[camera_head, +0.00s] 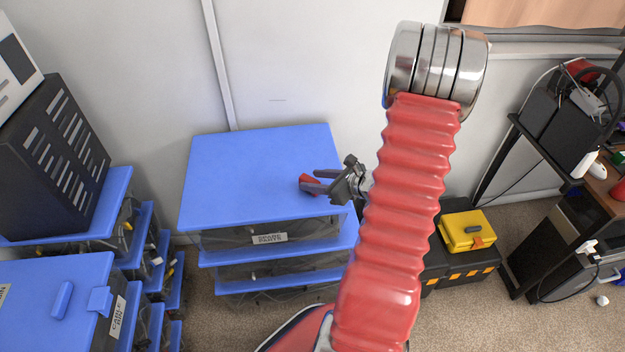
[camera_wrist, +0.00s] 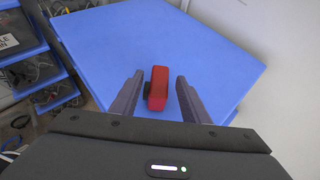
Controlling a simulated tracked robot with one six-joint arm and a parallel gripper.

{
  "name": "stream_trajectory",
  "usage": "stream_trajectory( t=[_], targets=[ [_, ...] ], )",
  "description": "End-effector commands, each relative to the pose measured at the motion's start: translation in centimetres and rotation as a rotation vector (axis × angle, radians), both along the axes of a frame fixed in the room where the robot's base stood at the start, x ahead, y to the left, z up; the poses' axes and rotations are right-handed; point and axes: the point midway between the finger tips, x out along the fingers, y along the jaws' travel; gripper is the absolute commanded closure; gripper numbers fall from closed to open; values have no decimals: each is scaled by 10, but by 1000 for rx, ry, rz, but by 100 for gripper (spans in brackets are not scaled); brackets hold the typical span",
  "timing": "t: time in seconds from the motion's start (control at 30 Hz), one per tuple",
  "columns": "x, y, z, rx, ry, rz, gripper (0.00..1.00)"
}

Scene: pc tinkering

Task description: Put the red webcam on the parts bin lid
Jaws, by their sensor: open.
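The red webcam (camera_wrist: 158,88) lies on the blue parts bin lid (camera_wrist: 90,40), near the edge closest to my gripper. In the head view the webcam (camera_head: 309,183) is a small red shape near the right side of the lid (camera_head: 255,165). My gripper (camera_head: 317,182) reaches over the lid from the right, its fingers pointing at the webcam. In the wrist view the open fingers (camera_wrist: 158,88) stand on either side of the webcam, with a gap visible on the right. My arm hides part of the bins' right side.
Blue-lidded drawers stand at left with a black case (camera_head: 55,150) on top. A yellow box (camera_head: 467,230) sits on a black toolbox at right. A desk with cables is farther right. The wall is behind the lid. Most of the lid is clear.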

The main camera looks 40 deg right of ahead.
Motion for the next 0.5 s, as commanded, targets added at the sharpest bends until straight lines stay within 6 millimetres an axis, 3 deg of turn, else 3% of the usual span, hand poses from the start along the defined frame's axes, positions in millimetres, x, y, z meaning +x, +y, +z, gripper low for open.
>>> stream_trajectory(
  t=[0.5],
  targets=[
    [-68, -14, 39, -1, -1, -3, 58]
  ],
)
